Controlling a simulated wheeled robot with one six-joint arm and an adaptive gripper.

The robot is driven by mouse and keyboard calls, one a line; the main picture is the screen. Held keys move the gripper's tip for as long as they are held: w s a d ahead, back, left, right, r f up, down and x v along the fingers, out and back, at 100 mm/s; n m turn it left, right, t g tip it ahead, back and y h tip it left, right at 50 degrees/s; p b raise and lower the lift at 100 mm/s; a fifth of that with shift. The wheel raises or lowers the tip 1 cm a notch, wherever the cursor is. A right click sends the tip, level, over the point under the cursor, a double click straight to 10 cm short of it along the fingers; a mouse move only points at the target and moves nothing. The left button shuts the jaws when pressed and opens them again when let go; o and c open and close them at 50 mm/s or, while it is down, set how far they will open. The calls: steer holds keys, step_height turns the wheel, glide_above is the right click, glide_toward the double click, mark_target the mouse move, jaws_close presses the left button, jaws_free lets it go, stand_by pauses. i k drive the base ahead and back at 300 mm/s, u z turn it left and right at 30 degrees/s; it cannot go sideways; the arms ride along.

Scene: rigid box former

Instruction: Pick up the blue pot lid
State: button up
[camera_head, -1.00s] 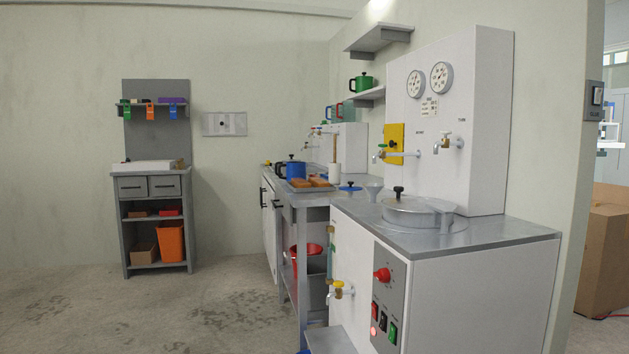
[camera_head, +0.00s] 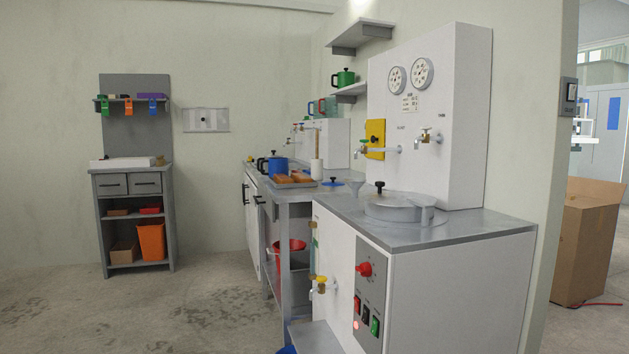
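A small, flat blue lid (camera_head: 333,182) with a knob lies on the grey metal table (camera_head: 300,194), between the tray and a grey funnel. A blue pot (camera_head: 272,165) with a dark knob on top stands farther back on the left. It is too small to tell whether the pot's top is a separate blue lid. My gripper is not in view.
A tray (camera_head: 306,185) with brown blocks sits left of the lid. A funnel (camera_head: 355,187) and a white cabinet (camera_head: 460,300) with a round metal lid stand nearer, to the right. A cardboard box (camera_head: 585,245) stands far right. The floor at left is clear.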

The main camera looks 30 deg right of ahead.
mark_target(333, 183)
steer(key=u, duration=0.7)
steer(key=k, duration=1)
steer(key=u, duration=0.95)
steer(key=i, duration=1.95)
steer(key=z, duration=0.65)
steer(key=i, duration=2.3)
steer(key=z, duration=1.05)
steer(key=i, duration=1.65)
steer(key=z, duration=2.15)
steer(key=i, duration=1.3)
steer(key=z, duration=0.85)
